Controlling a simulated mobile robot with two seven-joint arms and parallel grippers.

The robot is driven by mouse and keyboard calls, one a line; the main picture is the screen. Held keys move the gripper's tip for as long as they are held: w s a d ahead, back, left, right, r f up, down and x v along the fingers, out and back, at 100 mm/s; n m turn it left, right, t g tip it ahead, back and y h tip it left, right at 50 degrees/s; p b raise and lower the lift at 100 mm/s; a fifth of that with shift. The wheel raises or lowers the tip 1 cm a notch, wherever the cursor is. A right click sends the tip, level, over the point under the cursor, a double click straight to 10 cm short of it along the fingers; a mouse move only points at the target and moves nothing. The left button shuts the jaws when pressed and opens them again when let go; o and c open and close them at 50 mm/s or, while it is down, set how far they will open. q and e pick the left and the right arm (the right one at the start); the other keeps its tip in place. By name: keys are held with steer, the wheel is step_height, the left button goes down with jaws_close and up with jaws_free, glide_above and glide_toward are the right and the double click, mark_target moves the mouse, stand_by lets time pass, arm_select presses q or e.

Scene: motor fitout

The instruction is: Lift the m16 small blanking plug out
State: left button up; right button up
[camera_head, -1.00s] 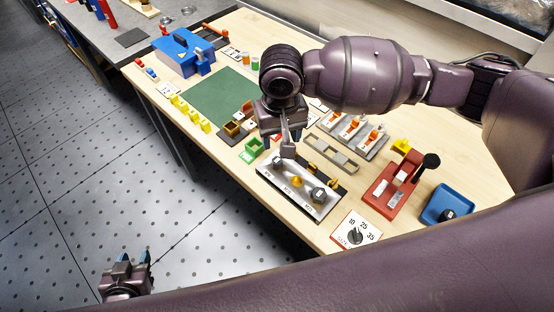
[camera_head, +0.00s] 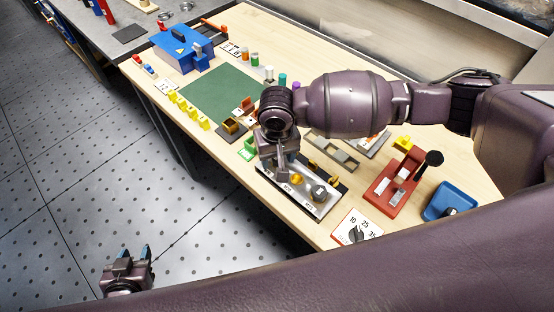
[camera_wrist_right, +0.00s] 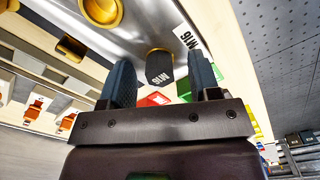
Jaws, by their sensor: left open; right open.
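The small dark blanking plug marked M16 (camera_wrist_right: 160,68) stands at the end of the metal plug plate (camera_wrist_right: 150,20), beside a white M16 label (camera_wrist_right: 188,40). In the head view the right gripper hides this plug at the left end of the plate (camera_head: 327,207). My right gripper (camera_wrist_right: 162,82) is open, with one dark finger on either side of the plug in the wrist view. I cannot tell whether the fingers touch it. It also shows low over the plate in the head view (camera_head: 280,172). My left gripper (camera_head: 132,254) is open and empty over the floor.
A green box (camera_head: 247,149) is close to the left. A red fixture with a black-knobbed lever (camera_head: 396,180), a blue tray (camera_head: 449,200) and a dial card (camera_head: 356,230) are right.

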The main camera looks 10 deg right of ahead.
steer(key=c, duration=1)
arm_select(q)
steer(key=shift+s+a+r+p, duration=0.1)
steer(key=shift+s+r+p, duration=0.15)
steer(key=shift+r+p, duration=0.5)
arm_select(e)
step_height(320, 180, up, 20)
